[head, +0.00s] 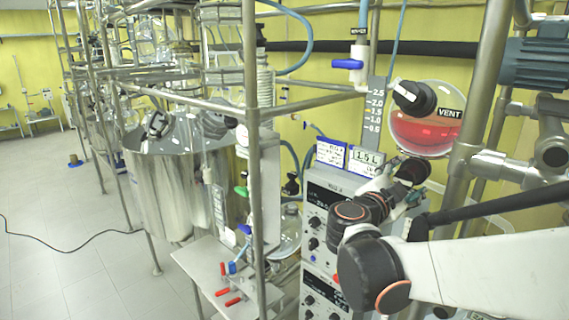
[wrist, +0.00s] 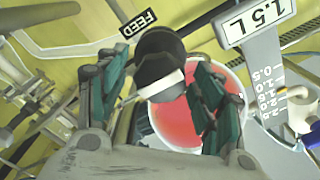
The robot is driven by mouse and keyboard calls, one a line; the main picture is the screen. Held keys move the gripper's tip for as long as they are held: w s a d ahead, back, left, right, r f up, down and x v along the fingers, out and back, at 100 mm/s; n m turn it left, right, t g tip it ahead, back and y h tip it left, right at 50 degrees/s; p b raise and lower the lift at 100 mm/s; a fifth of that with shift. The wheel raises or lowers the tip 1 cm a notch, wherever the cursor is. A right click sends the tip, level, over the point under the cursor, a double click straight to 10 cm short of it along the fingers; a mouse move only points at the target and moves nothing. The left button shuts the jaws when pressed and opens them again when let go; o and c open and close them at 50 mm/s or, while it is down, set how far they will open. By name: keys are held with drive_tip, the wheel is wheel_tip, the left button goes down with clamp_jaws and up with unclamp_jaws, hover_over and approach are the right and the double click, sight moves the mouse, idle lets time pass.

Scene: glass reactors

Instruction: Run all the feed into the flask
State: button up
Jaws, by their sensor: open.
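A round glass vessel (head: 425,134) of red liquid hangs at the right of the head view, roughly half full, and shows behind the fingers in the wrist view (wrist: 178,122). In the wrist view, a black-and-white knob (wrist: 160,62) near a FEED label (wrist: 138,24) stands between the fingers of my gripper (wrist: 163,82). The gripper is open, one teal finger on each side; I cannot tell whether either touches. In the head view the gripper is mostly hidden by my arm. A clear flask (head: 288,240) stands low behind the frame post.
A scale (head: 375,105) marked up to 2.5 stands left of the vessel, with a 1.5 L sign (head: 368,158) below. A blue valve handle (head: 347,64) is nearby. Control boxes (head: 328,215), steel posts (head: 252,120) and pipes crowd around. Open floor (head: 60,210) lies left.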

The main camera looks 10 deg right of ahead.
drive_tip(key=shift+w+d, duration=0.3)
drive_tip(key=shift+s, duration=0.1)
drive_tip(key=c, duration=1.1)
drive_tip(key=shift+n, duration=0.3)
